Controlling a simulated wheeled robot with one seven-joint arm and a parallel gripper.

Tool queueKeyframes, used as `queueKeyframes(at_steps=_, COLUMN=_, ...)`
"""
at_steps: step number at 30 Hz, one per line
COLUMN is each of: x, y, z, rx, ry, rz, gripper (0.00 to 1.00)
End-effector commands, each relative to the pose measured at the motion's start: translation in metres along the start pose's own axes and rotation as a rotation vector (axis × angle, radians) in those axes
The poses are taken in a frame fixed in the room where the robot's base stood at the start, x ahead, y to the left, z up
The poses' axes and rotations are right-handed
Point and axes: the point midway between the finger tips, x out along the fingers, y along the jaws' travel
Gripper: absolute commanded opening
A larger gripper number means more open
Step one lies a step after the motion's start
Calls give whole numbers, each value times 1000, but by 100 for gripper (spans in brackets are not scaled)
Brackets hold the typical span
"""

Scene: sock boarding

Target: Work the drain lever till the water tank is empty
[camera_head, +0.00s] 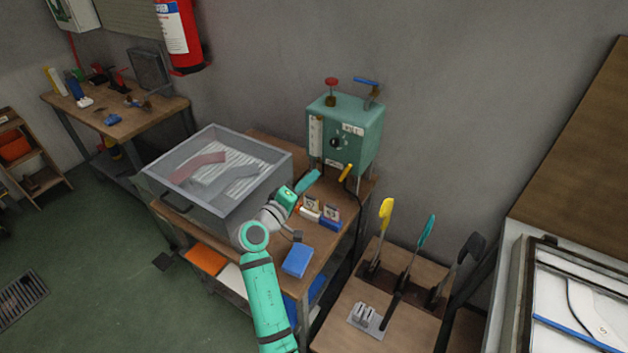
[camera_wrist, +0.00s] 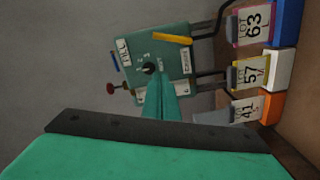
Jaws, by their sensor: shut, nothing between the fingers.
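The water tank is a green box (camera_head: 345,125) on thin legs at the back of the wooden bench. It has a pale gauge strip (camera_head: 318,137), a dark dial (camera_head: 337,142), and red (camera_head: 331,84) and blue (camera_head: 366,81) handles on top. A yellow lever (camera_head: 346,172) sticks out low on its front. In the wrist view the tank (camera_wrist: 182,85) lies sideways, with the yellow lever (camera_wrist: 172,39) apart from my fingers. My gripper (camera_head: 315,175) is shut and empty in front of the tank; its fingertips (camera_wrist: 163,78) also show in the wrist view. The water level is too small to read.
A clear-walled bin (camera_head: 180,205) with socks stands left of my arm. Numbered cards (camera_wrist: 250,75) in coloured holders stand beside the gripper. A blue block (camera_head: 297,260) lies at the bench front. Yellow, teal and black upright levers (camera_head: 426,235) stand on a right-hand stand.

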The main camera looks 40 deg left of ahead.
Motion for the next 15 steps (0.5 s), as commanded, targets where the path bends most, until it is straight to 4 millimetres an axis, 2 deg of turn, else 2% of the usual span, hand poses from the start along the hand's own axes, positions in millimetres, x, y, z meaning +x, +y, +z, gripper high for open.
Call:
queueKeyframes(at_steps=12, x=78, y=1, z=0, rx=-2, ry=-1, rz=1, gripper=0)
queueKeyframes(at_steps=15, x=79, y=-1, z=19, rx=0, ry=-2, rz=-1, gripper=0)
